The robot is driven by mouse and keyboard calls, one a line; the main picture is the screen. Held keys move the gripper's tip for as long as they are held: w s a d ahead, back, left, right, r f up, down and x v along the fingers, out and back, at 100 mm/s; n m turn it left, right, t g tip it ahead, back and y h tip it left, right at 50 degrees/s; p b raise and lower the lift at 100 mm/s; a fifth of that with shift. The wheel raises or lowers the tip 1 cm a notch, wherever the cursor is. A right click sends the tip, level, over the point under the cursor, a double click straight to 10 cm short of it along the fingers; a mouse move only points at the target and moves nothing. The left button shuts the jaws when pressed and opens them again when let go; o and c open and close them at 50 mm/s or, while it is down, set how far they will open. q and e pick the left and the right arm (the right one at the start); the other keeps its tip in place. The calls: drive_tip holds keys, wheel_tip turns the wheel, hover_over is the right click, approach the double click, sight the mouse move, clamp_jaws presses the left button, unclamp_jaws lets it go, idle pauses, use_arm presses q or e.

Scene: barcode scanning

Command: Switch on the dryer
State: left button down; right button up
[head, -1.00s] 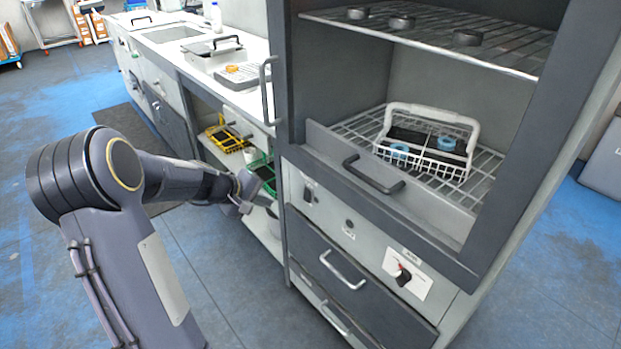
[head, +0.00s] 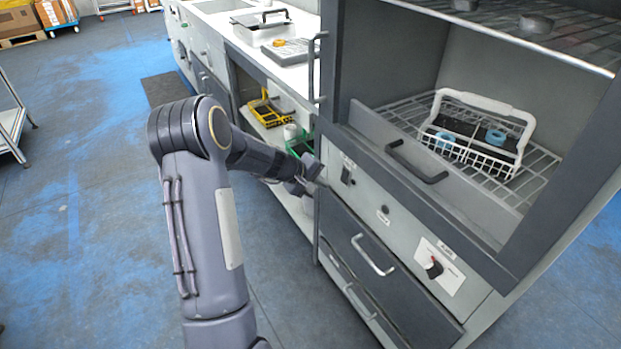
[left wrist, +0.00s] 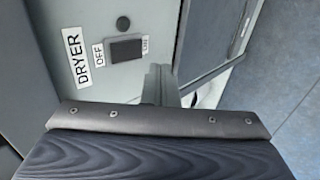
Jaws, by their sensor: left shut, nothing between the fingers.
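The dryer (head: 335,85) is the tall grey cabinet on the right of the head view. Its black rocker switch (head: 346,175) sits on the light panel below the opening. In the left wrist view the switch (left wrist: 122,48) lies between an OFF label (left wrist: 98,54) and a partly hidden ON label, beside a DRYER label (left wrist: 77,61). My left gripper (head: 318,178) is shut and empty, just left of the switch in the head view. Its fingers (left wrist: 160,84) show close to the switch in the left wrist view; contact cannot be told. My right gripper is not in view.
A white wire basket (head: 475,150) with blue-ringed items stands on the dryer's rack. Yellow (head: 268,112) and green racks sit on the shelf behind my gripper.

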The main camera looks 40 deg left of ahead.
sight(344, 177)
use_arm(q)
drive_tip(key=w, duration=0.1)
drive_tip(key=w+d+f, duration=0.1)
drive_tip(key=w, duration=0.1)
drive_tip(key=w+p, duration=0.1)
drive_tip(key=shift+w+d+f, duration=0.25)
drive_tip(key=shift+w+d, duration=0.1)
drive_tip(key=shift+d, duration=0.05)
drive_tip(key=b, duration=0.2)
drive_tip(key=shift+w+d+f+b, duration=0.1)
drive_tip(key=shift+w+b, duration=0.05)
drive_tip(key=shift+b, duration=0.15)
